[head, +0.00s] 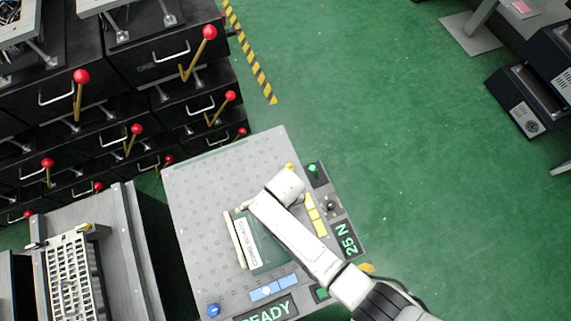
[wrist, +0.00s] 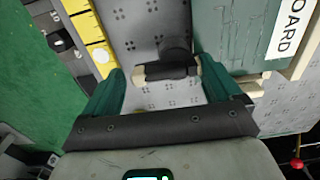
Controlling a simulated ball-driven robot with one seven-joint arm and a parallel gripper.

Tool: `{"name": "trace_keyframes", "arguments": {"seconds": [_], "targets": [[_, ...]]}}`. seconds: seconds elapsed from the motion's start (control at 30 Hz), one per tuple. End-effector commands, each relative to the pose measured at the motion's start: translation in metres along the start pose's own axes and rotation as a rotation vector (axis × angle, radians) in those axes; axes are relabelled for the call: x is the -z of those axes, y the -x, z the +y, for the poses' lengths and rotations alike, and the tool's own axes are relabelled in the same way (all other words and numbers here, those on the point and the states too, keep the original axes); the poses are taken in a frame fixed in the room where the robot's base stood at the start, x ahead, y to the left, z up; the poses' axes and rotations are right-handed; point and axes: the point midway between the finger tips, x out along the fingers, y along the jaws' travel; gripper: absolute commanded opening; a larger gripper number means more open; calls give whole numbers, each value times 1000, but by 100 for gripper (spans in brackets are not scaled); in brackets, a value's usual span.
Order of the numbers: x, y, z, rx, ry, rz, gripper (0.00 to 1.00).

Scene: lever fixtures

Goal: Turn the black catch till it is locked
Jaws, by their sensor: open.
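The black catch (wrist: 175,57) shows in the wrist view as a dark round hub with a dark bar and a pale end piece, just beside the green box (wrist: 232,35). My gripper (wrist: 158,70) is open, with one green finger on each side of the catch's bar. The bar lies crosswise between the fingertips; I cannot tell whether either finger touches it. In the head view the green box (head: 268,247) with a white label lies on the grey perforated panel (head: 195,195). My arm hides the catch there. I cannot tell whether the catch is locked.
Black drawers with red-knobbed levers (head: 209,32) stand at upper left.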

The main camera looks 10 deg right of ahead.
Motion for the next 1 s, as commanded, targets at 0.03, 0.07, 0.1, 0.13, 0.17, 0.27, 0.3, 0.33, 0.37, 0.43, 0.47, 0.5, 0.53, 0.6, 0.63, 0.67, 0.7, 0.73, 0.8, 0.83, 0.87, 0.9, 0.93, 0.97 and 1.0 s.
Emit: {"name": "trace_keyframes", "arguments": {"seconds": [0.03, 0.07, 0.1, 0.13, 0.17, 0.27, 0.3, 0.33, 0.37, 0.43, 0.47, 0.5, 0.53, 0.6, 0.63, 0.67, 0.7, 0.73, 0.8, 0.83, 0.87, 0.9, 0.93, 0.97, 1.0], "targets": [[0, 0, 0, 0, 0, 0, 92], [0, 0, 0, 0, 0, 0, 92], [0, 1, 0, 0, 0, 0, 92], [0, 2, 0, 0, 1, 0, 92], [0, 3, 0, 0, 1, 1, 92], [1, 13, 0, 1, 0, 2, 92], [1, 19, 0, 1, 0, 3, 92], [1, 24, 0, 1, 0, 3, 92], [0, 30, 0, 1, 0, 3, 92], [0, 43, 0, 1, 0, 3, 92], [1, 50, 0, 1, 0, 4, 92], [1, 58, 0, 1, 0, 4, 92], [1, 63, 0, 1, 0, 3, 92], [0, 76, 0, 1, 0, 3, 92], [0, 81, 0, 1, -1, 3, 92], [0, 85, 0, 1, -1, 2, 92], [0, 90, 0, 0, -1, 2, 92], [0, 94, 0, 1, -1, 2, 92], [0, 100, 0, 0, 0, 1, 92], [0, 103, 0, 0, 0, 1, 92], [0, 104, 0, 0, 0, 1, 92], [0, 106, 0, 0, 0, 0, 92], [0, 107, 0, 0, 0, 0, 92], [0, 108, 0, 0, 0, -1, 92], [0, 108, 0, 0, 0, -1, 92]]}}
